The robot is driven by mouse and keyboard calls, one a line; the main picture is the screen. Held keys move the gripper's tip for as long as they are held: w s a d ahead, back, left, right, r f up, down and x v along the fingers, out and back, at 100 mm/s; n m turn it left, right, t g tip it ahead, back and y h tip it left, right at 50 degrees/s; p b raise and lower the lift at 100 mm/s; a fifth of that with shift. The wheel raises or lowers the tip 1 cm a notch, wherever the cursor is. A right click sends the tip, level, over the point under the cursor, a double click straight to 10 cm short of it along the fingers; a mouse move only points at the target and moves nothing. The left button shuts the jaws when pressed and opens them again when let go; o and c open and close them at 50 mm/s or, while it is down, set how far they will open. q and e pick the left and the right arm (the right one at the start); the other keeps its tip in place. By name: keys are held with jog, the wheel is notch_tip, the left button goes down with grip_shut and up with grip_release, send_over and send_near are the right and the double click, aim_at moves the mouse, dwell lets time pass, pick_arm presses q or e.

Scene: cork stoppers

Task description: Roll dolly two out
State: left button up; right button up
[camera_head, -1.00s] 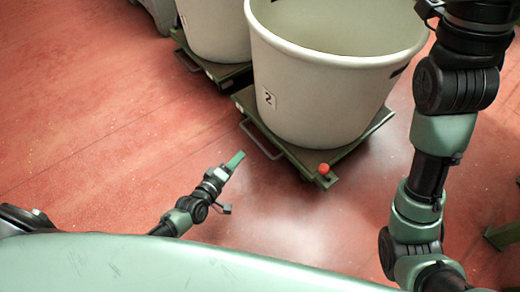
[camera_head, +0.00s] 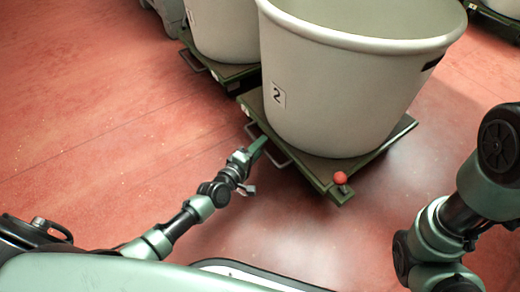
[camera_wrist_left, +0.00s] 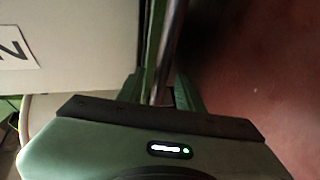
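Dolly two is a green wheeled platform (camera_head: 391,139) carrying a big pale tub (camera_head: 335,95) with a label "2" (camera_head: 278,96). A metal handle bar (camera_head: 279,164) sticks out from its near left side. A red knob (camera_head: 340,178) sits at its front corner. My left gripper (camera_head: 259,147) is at the handle. In the left wrist view, the bar (camera_wrist_left: 166,60) runs between the two fingers (camera_wrist_left: 160,92), which stand apart. Whether they touch it is hard to tell. The label also shows there (camera_wrist_left: 14,50). My right arm is at the right; its gripper is out of view.
A second tub (camera_head: 222,30) on its own dolly (camera_head: 225,70) stands close behind to the left, with its own handle. Another dolly (camera_head: 497,20) shows at the top right. The red floor (camera_head: 90,130) at left and in front of dolly two is clear.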

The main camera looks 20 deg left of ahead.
pick_arm(q)
jog(key=shift+w, duration=0.2)
grip_shut()
dwell(1.3)
